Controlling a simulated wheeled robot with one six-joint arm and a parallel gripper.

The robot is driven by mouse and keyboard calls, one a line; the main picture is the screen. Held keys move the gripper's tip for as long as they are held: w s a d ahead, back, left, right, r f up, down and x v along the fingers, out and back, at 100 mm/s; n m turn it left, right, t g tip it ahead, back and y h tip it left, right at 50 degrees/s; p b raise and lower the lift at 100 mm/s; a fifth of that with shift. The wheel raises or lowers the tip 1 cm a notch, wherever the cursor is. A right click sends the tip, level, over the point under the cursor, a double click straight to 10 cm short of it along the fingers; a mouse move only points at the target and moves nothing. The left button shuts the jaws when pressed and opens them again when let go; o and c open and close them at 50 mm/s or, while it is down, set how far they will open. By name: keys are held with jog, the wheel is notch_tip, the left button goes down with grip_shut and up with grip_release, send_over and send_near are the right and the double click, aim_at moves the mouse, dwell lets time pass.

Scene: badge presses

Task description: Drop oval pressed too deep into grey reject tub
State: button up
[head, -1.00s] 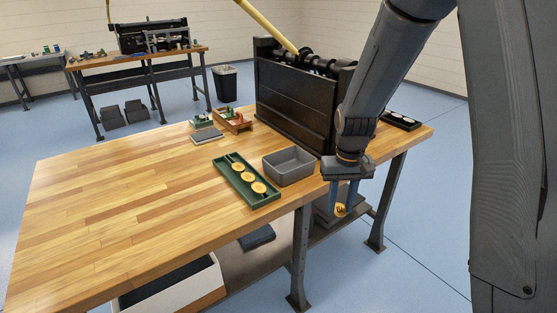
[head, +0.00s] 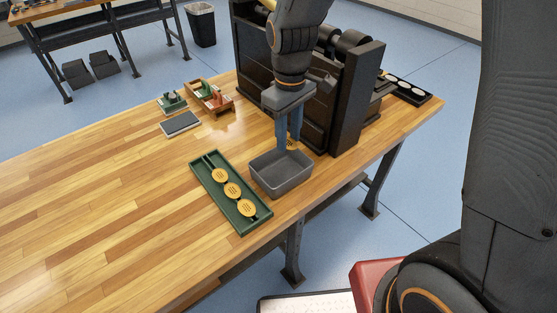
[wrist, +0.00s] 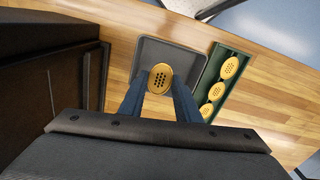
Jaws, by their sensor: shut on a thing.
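My gripper (head: 289,140) is shut on a yellow oval (head: 290,144) with a pattern of small dark holes. The oval (wrist: 160,78) shows face-on between the two blue-grey fingers in the wrist view. The grey reject tub (head: 282,186) stands on the table in front of the black press, and its inside looks empty. In the wrist view the oval overlaps the grey tub (wrist: 188,62). In the head view it appears at the tub's back rim, above table height. Its exact height over the tub is hard to tell.
A green tray (head: 205,178) with three yellow ovals lies left of the tub. The black press (head: 357,100) rises close behind and right. A wooden box (head: 217,104) and a grey pad (head: 181,124) sit farther back. The left of the table is clear.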

jog(key=shift+f+b, duration=2.6)
jog(key=shift+f, duration=0.4)
jog(key=o, duration=1.1)
jog(key=shift+r, duration=0.15)
jog(key=shift+r+b, duration=0.75)
jog(key=shift+r, duration=3.1)
jog(key=shift+s+d, duration=0.1)
jog(key=s+d+f+m, duration=0.3)
jog(key=d+m, duration=0.1)
jog(key=d, duration=0.2)
jog(key=s+d+f+m+t, duration=0.1)
jog(key=s+d+f+m, duration=0.2)
jog(key=d, duration=0.3)
jog(key=shift+s+d+f+m, duration=0.3)
jog(key=shift+s+m, duration=0.4)
jog(key=shift+s, duration=0.05)
